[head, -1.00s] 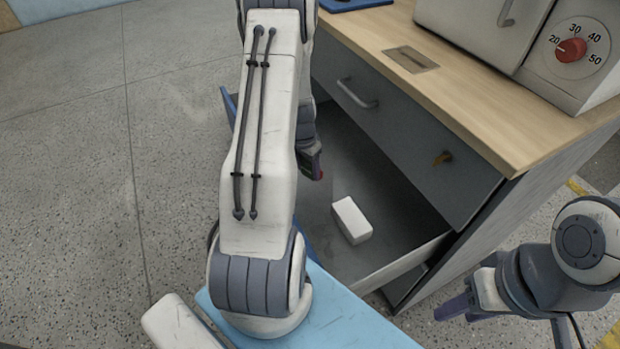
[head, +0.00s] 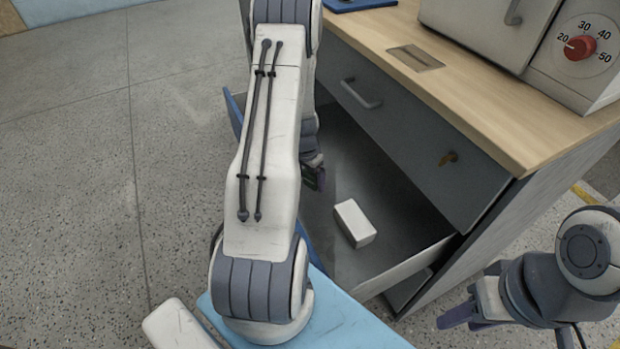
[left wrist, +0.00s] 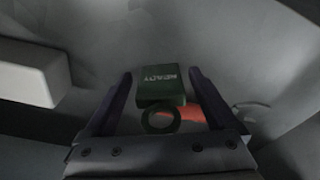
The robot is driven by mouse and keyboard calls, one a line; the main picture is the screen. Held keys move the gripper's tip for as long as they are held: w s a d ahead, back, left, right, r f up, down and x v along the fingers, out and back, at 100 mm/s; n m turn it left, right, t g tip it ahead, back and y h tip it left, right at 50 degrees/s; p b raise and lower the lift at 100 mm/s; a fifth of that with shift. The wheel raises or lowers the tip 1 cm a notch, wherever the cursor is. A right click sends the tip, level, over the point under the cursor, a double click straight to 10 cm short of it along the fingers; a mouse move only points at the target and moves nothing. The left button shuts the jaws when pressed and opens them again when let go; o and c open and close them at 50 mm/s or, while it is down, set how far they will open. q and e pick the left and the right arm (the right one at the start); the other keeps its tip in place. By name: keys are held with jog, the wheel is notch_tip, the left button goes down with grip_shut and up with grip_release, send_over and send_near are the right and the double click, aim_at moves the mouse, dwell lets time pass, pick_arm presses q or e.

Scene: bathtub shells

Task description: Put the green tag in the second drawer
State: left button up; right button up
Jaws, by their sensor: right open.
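The green tag (left wrist: 161,84) shows in the left wrist view, with pale lettering, a dark ring and a red strip. It is between and beyond the fingers of my left gripper (left wrist: 160,88), with gaps on both sides. I cannot tell whether it touches the drawer floor. In the head view my left gripper (head: 316,178) is open, low inside the open lower drawer (head: 405,268); the tag is hidden there. The closed upper drawer (head: 410,140) has a handle and a brass-coloured keyhole. My right gripper (head: 462,315) is open and empty at the lower right, outside the cabinet.
A white block (head: 353,222) lies in the open drawer and also shows in the left wrist view (left wrist: 28,75). The wooden top (head: 470,95) carries a box-like appliance with a red dial (head: 579,47). Speckled floor (head: 70,190) is free at the left.

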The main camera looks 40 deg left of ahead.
pick_arm(q)
jog(key=shift+r+p, duration=0.25)
jog(key=shift+p, duration=0.05)
notch_tip(320, 180, up, 12)
jog(key=s+p, duration=0.1)
jog(key=p, duration=0.2)
jog(key=d+r+m, duration=0.2)
jog(key=d+r, duration=0.3)
jog(key=d, duration=0.6)
jog(key=d+r+m, duration=0.1)
jog(key=d+r, duration=0.4)
jog(key=d, duration=0.6)
jog(key=s+d+r+m, duration=0.2)
jog(key=s+d+r, duration=0.1)
jog(key=s+d, duration=0.4)
jog(key=s+d+r+m+g+h, duration=0.1)
jog(key=s+d+r+m, duration=0.1)
jog(key=s+d, duration=0.5)
jog(key=s, duration=0.5)
jog(key=shift+s+r, duration=0.2)
jog(key=shift+r, duration=0.2)
jog(key=shift+r, duration=0.1)
